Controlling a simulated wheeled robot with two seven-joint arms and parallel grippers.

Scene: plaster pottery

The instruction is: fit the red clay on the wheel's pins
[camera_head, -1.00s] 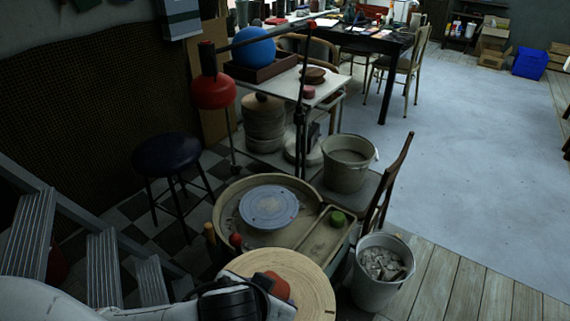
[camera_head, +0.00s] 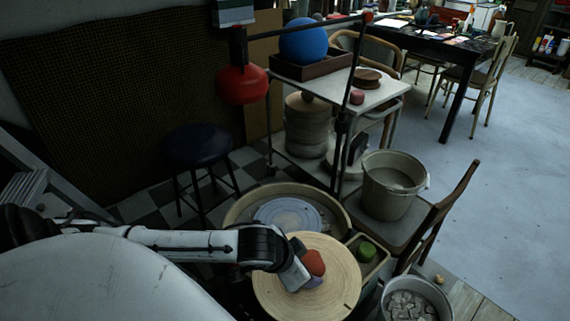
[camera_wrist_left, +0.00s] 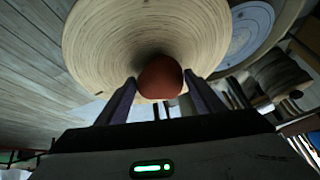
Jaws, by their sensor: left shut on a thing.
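The red clay (camera_head: 314,263) is a rounded lump against the face of a pale round wooden disc (camera_head: 345,283). My left gripper (camera_head: 299,272) is shut on the clay, which also shows between the two fingers in the left wrist view (camera_wrist_left: 160,78). The disc fills much of the top of that view (camera_wrist_left: 105,40). The wheel's grey-blue round head (camera_head: 285,214) sits in a beige basin, behind the disc in the head view; the disc hides the basin's front. It also shows at upper right in the left wrist view (camera_wrist_left: 250,28). I cannot make out the pins. My right gripper is not in view.
A green lump (camera_head: 367,252) lies in the basin's side tray. A chair (camera_head: 437,222) bears a bucket (camera_head: 390,200); a bucket of grey pieces (camera_head: 413,307) stands at lower right. A red lamp (camera_head: 242,85) hangs at upper left above a dark stool (camera_head: 198,146).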

